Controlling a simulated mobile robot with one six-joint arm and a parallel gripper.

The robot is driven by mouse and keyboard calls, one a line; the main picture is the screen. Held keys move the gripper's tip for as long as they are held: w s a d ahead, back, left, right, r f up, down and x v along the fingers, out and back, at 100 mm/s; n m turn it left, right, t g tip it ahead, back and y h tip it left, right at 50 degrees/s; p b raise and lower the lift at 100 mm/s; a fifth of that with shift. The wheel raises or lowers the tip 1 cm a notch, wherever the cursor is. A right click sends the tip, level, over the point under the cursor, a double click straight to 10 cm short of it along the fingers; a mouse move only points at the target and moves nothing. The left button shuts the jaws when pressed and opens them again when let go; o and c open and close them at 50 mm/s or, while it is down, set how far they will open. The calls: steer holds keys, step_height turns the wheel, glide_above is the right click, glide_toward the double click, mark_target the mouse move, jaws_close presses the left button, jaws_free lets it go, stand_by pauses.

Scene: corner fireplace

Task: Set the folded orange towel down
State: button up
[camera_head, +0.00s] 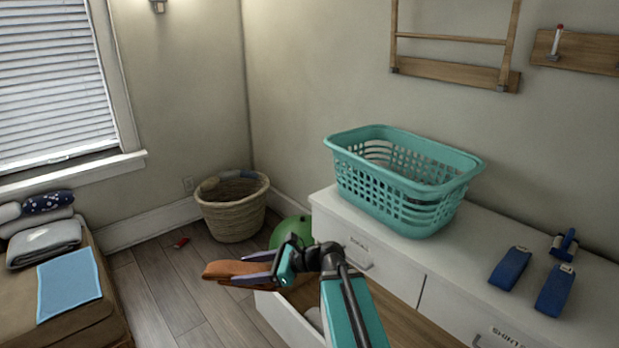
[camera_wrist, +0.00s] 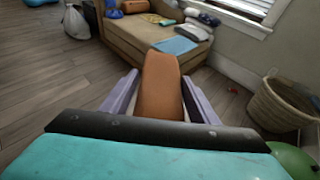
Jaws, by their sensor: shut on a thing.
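The folded orange towel (camera_head: 236,270) is held out level in my gripper (camera_head: 262,268), in front of the white dresser and above the wooden floor. In the wrist view the towel (camera_wrist: 160,82) lies lengthwise between the two pale purple fingers of my gripper (camera_wrist: 158,95), which are shut on it. Its far end sticks out past the fingertips. In the wrist view the bench (camera_wrist: 130,30) with a light blue cloth (camera_wrist: 176,45) is beyond the towel.
A teal laundry basket (camera_head: 400,190) stands on the white dresser (camera_head: 480,270), whose drawer (camera_head: 285,322) is open below my arm. A wicker basket (camera_head: 232,212) and a green ball (camera_head: 288,234) are on the floor. Floor between bench and dresser is mostly clear.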

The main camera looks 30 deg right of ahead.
steer(key=shift+s+f, duration=0.3)
steer(key=shift+f, duration=0.8)
steer(key=shift+s+f, duration=0.25)
steer(key=shift+f, duration=0.8)
steer(key=shift+s, duration=0.15)
